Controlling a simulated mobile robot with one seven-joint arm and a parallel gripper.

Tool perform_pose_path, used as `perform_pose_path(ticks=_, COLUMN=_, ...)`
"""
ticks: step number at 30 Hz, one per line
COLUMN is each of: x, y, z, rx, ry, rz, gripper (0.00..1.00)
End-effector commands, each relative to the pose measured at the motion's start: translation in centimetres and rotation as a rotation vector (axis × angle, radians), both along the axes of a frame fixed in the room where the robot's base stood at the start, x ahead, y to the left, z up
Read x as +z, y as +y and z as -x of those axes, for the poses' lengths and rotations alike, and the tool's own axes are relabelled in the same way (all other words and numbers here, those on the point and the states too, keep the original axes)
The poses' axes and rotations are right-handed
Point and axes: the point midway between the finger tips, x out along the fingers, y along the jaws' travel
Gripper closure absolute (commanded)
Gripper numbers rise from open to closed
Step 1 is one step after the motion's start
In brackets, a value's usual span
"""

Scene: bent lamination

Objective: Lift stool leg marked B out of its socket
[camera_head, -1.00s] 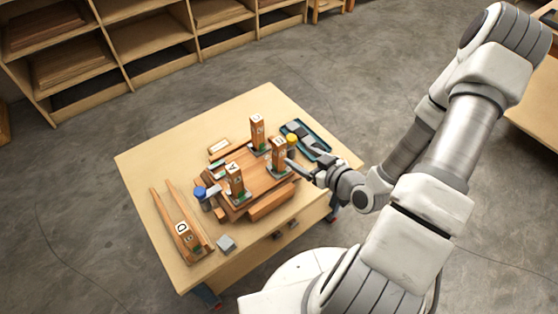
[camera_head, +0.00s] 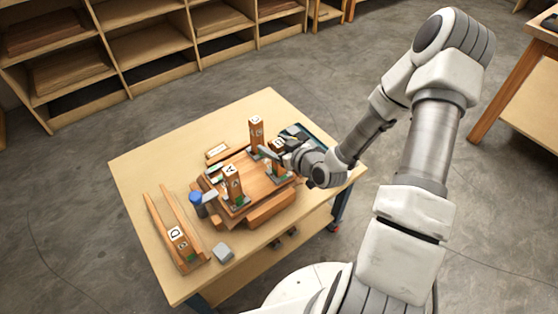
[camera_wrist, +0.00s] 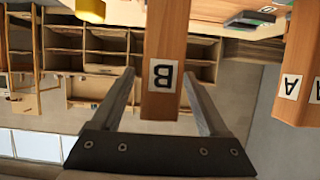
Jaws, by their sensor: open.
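The wooden stool leg marked B (camera_wrist: 164,45) fills the middle of the wrist view, its label upside down there. My gripper (camera_wrist: 160,74) is open, with one finger on each side of that leg and visible gaps between. In the head view, leg B (camera_head: 278,143) stands upright on the wooden stool seat (camera_head: 259,182), partly covered by my gripper (camera_head: 271,152). Its socket is mostly hidden. The leg marked A (camera_head: 232,184) stands nearer the front, and it also shows at the right of the wrist view (camera_wrist: 297,70).
Another upright leg (camera_head: 256,135) stands close behind my gripper. A leg marked D (camera_head: 177,236) lies in a wooden rack at the left. A blue-capped item (camera_head: 196,203) and a grey block (camera_head: 223,251) are near the seat. The table's (camera_head: 150,155) back left is clear.

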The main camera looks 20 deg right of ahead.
Motion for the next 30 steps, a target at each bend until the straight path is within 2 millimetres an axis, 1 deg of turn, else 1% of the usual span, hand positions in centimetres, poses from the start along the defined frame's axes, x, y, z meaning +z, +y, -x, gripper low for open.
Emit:
perform_pose_path(ticks=3, x=-0.35, y=0.29, z=-0.62, rx=0.0, ry=0.001, rz=0.0, gripper=0.22)
perform_pose_path(ticks=9, x=-0.29, y=0.27, z=-0.64, rx=0.0, ry=0.001, rz=0.0, gripper=0.22)
perform_pose_path(ticks=11, x=-0.28, y=0.27, z=-0.63, rx=0.0, ry=0.001, rz=0.0, gripper=0.31)
perform_pose_path(ticks=12, x=-0.28, y=0.26, z=-0.63, rx=0.0, ry=0.001, rz=0.0, gripper=0.39)
perform_pose_path(ticks=14, x=-0.28, y=0.26, z=-0.62, rx=0.0, ry=0.001, rz=0.0, gripper=0.49)
perform_pose_path(ticks=15, x=-0.28, y=0.26, z=-0.62, rx=0.0, ry=0.001, rz=0.0, gripper=0.57)
perform_pose_path(ticks=17, x=-0.28, y=0.26, z=-0.62, rx=0.0, ry=0.001, rz=0.0, gripper=0.68)
perform_pose_path(ticks=18, x=-0.28, y=0.26, z=-0.62, rx=0.0, ry=0.001, rz=0.0, gripper=0.75)
perform_pose_path(ticks=22, x=-0.28, y=0.25, z=-0.62, rx=0.0, ry=0.001, rz=0.0, gripper=0.98)
perform_pose_path(ticks=23, x=-0.28, y=0.25, z=-0.62, rx=0.0, ry=0.001, rz=0.0, gripper=1.0)
perform_pose_path(ticks=30, x=-0.24, y=0.25, z=-0.63, rx=0.0, ry=0.0, rz=0.0, gripper=1.0)
